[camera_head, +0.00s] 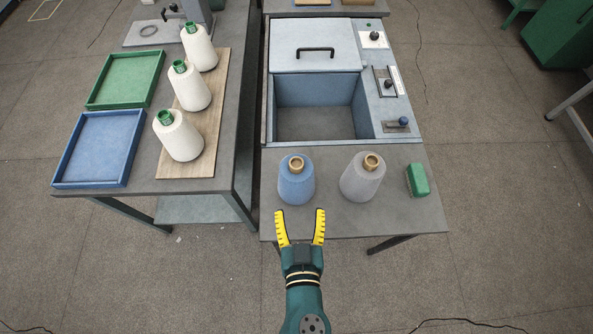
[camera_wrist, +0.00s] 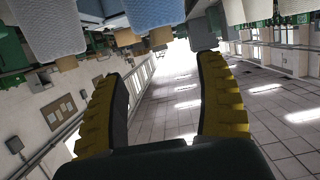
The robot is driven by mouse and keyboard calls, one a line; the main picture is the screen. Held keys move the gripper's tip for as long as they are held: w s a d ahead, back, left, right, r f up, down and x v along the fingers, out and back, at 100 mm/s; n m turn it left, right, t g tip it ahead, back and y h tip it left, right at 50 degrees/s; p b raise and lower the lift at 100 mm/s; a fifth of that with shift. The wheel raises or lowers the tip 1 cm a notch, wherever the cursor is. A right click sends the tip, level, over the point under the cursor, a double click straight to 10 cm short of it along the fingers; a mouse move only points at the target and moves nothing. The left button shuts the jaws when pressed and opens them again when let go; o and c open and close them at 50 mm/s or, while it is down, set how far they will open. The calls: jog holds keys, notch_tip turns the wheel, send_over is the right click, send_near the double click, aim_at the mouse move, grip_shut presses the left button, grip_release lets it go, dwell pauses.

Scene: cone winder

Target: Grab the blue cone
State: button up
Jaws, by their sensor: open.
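The blue cone (camera_head: 296,180) stands upright on the front of the right-hand table, with a tan tube top. In the wrist view the picture looks upside down; my open fingers (camera_wrist: 160,75) frame empty space, and a blue cone (camera_wrist: 148,12) is cut off at the top edge.
A grey cone (camera_head: 362,178) stands right of the blue one, and a green brush-like block (camera_head: 417,181) farther right. Behind is an open bin (camera_head: 278,112). The left table holds several white cones (camera_head: 178,136), a blue tray (camera_head: 60,170) and a green tray (camera_head: 94,93).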

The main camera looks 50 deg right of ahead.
aim_at(297, 168)
jog(key=x, duration=1.5)
jog(key=shift+w+d+r+p, duration=0.25)
jog(key=shift+w+p, duration=0.1)
jog(key=shift+p, duration=0.05)
jog(key=shift+s, duration=0.1)
grip_shut()
jog(key=shift+r, duration=0.15)
